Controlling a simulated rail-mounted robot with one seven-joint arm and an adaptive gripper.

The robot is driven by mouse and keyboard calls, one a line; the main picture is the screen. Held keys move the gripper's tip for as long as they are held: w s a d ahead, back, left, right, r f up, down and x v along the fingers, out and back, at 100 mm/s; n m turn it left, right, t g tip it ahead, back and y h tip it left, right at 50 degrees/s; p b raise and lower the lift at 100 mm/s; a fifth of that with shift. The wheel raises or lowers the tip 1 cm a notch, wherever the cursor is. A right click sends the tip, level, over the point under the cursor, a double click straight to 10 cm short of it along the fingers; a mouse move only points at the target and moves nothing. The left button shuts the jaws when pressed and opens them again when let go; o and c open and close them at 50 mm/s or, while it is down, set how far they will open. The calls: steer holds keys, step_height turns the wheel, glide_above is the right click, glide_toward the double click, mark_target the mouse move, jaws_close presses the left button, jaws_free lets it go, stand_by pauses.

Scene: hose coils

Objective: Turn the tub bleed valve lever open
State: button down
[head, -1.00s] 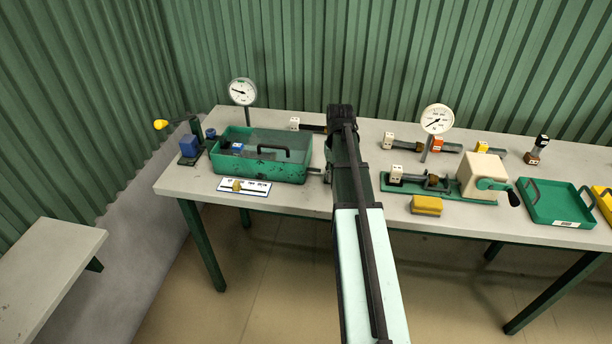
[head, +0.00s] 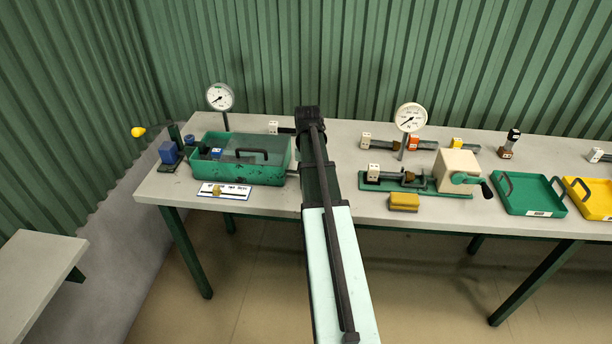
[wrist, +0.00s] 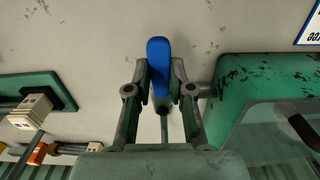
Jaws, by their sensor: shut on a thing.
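The green tub (head: 238,177) with a clear lid and black handle stands at the left of the bench. In the wrist view the tub (wrist: 232,110) is at the right. The blue lever (wrist: 158,62) of the bleed valve stands between my gripper's fingers, its rounded end beyond the tips. My gripper (wrist: 160,85) is shut on the lever beside the tub. A grey pipe runs from below the lever towards the tub. In the head view my arm hides the lever and my fingers.
A round gauge (head: 220,97) stands behind the tub and a labelled plate (head: 224,190) lies in front. Right of my arm are a yellow block (head: 404,201), another gauge (head: 410,117), a cream crank box (head: 458,168), a green tray (head: 530,193) and a yellow tray (head: 590,196).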

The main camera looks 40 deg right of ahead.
steer(key=c, duration=1)
jaws_free()
step_height(320, 180, up, 12)
